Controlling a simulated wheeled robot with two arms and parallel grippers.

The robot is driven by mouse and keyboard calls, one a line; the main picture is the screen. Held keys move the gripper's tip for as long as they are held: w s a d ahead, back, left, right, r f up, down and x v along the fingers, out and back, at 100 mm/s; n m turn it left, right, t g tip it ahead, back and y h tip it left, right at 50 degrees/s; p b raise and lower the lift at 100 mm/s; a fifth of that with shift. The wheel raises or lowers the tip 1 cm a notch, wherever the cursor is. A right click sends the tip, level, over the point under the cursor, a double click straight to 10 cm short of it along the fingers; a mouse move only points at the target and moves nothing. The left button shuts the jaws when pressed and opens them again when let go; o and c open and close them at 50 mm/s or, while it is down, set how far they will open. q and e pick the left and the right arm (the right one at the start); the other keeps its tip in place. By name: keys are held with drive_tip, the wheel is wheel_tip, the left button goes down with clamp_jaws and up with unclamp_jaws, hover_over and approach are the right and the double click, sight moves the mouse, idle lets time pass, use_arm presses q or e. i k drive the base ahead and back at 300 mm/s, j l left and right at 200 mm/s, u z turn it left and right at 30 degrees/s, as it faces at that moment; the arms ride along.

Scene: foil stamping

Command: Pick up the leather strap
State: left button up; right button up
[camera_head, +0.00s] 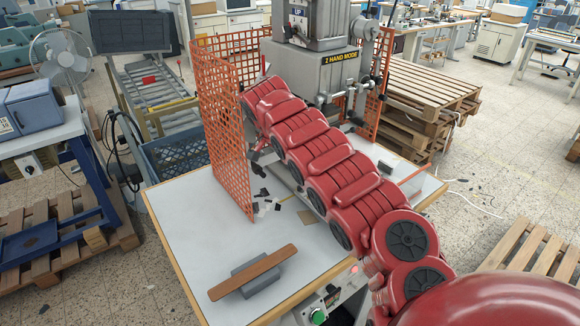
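The brown leather strap (228,287) lies across the top of a grey block (266,283) near the front of the white work table (195,226). Both ends of the strap overhang the block, and nothing holds it. My red arm comes in from the lower right and reaches up and left across the table toward the machine, well apart from the strap.
The grey stamping machine (308,72) stands at the back of the table. An orange mesh guard (231,150) rises on the left side. Small black scraps (261,194) lie mid-table. A control panel with a green button (318,317) is at the front edge. The table around the strap is clear.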

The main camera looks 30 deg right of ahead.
sight(218, 292)
drive_tip(key=k, duration=1.5)
